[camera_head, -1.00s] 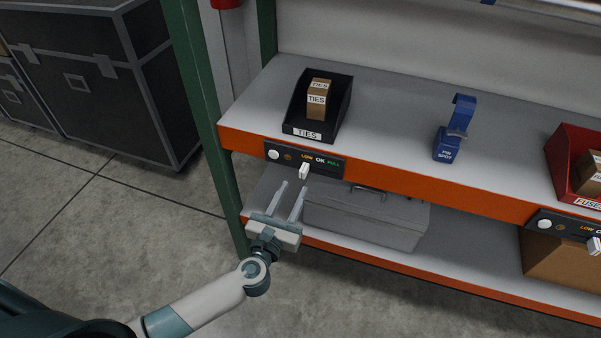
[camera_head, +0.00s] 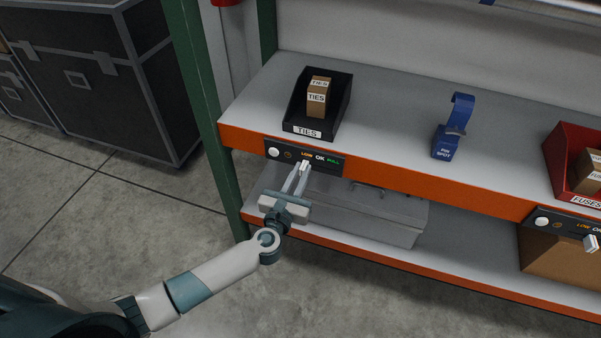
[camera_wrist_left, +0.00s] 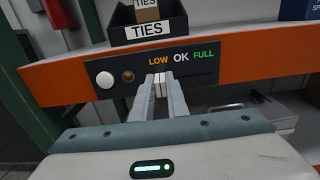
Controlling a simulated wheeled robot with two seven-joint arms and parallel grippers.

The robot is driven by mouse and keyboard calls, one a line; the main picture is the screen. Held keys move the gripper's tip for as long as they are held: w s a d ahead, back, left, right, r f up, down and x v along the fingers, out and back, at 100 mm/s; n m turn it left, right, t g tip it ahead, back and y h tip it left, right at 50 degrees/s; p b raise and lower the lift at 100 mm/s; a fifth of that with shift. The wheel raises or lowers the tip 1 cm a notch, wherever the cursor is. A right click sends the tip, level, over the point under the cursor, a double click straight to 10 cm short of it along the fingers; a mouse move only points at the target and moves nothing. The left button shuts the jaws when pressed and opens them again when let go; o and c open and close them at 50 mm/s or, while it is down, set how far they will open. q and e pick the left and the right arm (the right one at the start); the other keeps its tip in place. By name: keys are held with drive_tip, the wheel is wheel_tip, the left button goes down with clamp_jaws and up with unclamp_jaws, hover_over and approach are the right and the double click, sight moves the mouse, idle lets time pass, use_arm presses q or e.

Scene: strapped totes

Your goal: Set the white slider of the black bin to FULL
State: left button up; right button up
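The black bin (camera_head: 343,102), labelled TIES, stands on the shelf above a dark panel (camera_head: 334,164) marked LOW, OK and FULL. It also shows in the left wrist view (camera_wrist_left: 118,20). The white slider (camera_wrist_left: 160,82) is below the word LOW on that panel. My left gripper (camera_head: 302,171) is in front of the panel. Its two fingers are close together, one on each side of the slider, and look shut on it. The fingers cover part of the slider in both views. My right gripper is not in view.
A white round button (camera_wrist_left: 105,80) sits left on the panel. A grey metal box (camera_head: 375,220) is on the lower shelf.

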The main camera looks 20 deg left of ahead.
use_arm(q)
clamp_jaws()
drive_tip(key=d, duration=0.8)
drive_tip(key=shift+s+d, duration=0.2)
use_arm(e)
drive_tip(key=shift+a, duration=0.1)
use_arm(q)
drive_tip(key=o, duration=0.7)
unclamp_jaws()
drive_tip(key=shift+d, duration=0.1)
drive_tip(key=shift+c, duration=0.2)
